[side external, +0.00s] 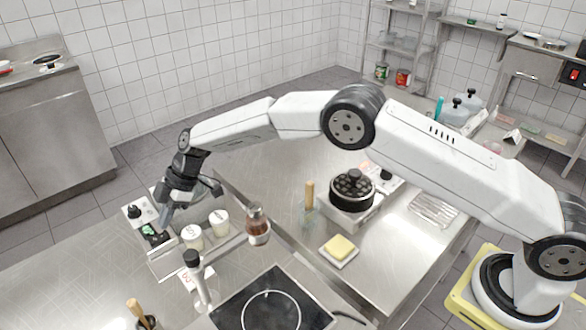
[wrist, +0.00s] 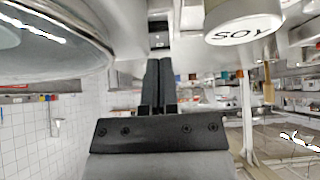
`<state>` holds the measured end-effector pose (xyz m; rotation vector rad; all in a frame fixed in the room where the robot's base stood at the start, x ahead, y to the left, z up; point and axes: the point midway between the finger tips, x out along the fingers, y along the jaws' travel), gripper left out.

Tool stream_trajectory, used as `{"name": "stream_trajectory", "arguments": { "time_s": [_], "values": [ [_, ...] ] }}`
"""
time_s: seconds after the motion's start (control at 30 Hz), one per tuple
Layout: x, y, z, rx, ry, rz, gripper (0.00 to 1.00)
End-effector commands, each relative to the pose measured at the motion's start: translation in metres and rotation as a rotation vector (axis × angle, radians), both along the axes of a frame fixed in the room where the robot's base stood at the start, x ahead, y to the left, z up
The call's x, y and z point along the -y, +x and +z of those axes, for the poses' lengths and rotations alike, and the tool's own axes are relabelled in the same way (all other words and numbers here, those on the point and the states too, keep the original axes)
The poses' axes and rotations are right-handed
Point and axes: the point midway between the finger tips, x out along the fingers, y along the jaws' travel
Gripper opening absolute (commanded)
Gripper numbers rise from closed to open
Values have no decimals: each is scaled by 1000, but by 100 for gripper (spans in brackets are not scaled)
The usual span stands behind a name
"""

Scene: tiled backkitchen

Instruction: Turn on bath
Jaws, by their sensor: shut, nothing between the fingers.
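A steel unit with a white control panel (side external: 139,213), probably the bath, stands at the left of the work counter. The panel carries a black knob (side external: 133,211). A small black switch with a green part (side external: 152,233) sits on the near side of the unit. My gripper (side external: 165,220) points down close beside this switch, fingers together and empty. I cannot tell whether it touches the switch. The shut fingers also show in the wrist view (wrist: 158,68), where the switch is not visible. The unit's inside is partly hidden by my wrist.
White labelled jars (side external: 192,237) and a brown-filled jar (side external: 258,226) stand just right of my gripper; a SOY label (wrist: 243,33) shows in the wrist view. A black-topped bottle (side external: 197,278) and a hob (side external: 270,308) are nearer. A black pot (side external: 352,190) stands further right.

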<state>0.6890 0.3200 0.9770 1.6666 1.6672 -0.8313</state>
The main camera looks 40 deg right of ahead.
Motion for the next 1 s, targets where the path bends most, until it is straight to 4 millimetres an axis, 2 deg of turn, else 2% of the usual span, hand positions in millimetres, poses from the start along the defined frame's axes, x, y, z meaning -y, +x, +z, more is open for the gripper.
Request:
{"name": "stream_trajectory", "arguments": {
  "time_s": [0.33,0.7,1.0],
  "values": [
    [6,1,39,2,1,-2,0],
    [58,1,76,2,0,-3,0],
    [82,0,94,1,0,-1,0]
  ]
}}
